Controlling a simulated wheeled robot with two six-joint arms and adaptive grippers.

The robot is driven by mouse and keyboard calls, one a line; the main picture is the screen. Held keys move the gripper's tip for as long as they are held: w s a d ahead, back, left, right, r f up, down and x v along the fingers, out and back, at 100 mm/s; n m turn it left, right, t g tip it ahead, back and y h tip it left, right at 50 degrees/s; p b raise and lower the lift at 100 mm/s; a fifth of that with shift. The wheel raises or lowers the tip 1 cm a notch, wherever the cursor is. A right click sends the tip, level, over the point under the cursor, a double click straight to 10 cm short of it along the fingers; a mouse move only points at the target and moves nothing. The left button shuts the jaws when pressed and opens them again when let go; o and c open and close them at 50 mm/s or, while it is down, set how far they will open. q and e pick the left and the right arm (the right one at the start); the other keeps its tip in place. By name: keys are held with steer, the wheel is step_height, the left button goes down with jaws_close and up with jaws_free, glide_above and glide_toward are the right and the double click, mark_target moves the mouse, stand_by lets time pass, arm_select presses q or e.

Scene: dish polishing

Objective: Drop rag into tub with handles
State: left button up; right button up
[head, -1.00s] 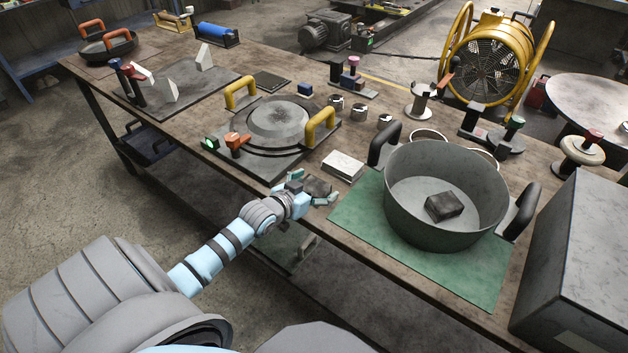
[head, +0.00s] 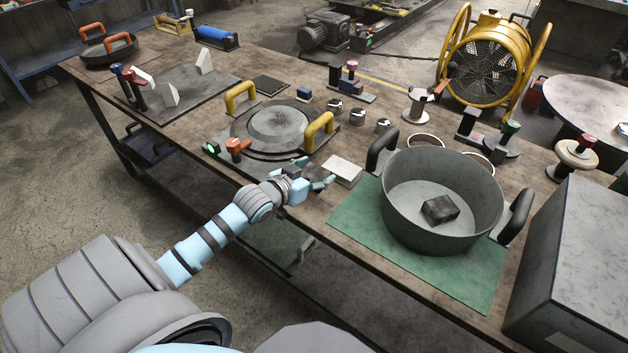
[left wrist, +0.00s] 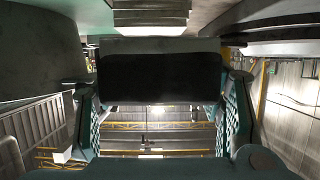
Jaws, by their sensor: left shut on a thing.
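The tub (head: 397,212) is a round grey metal pot with two black upright handles, standing on a green mat at the right of the table in the head view. A dark, block-like folded rag (head: 440,208) lies on its floor. My left gripper (head: 318,172) is left of the tub, over the table's front part, apart from the tub. It is shut on another dark folded rag (left wrist: 160,78), which spans between the teal fingers in the left wrist view. That rag is small and dark in the head view. My right gripper is not in view.
The green mat (head: 352,220) has bare room left of the tub. A pale block (head: 342,169) lies close beside my left gripper. A round plate fixture with yellow handles (head: 318,131) stands behind it. A large grey box (head: 575,270) stands right of the tub.

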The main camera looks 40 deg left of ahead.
mark_target(314, 172)
arm_select(q)
step_height(314, 172, up, 13)
steer(key=p, duration=0.2)
steer(key=shift+r, duration=0.15)
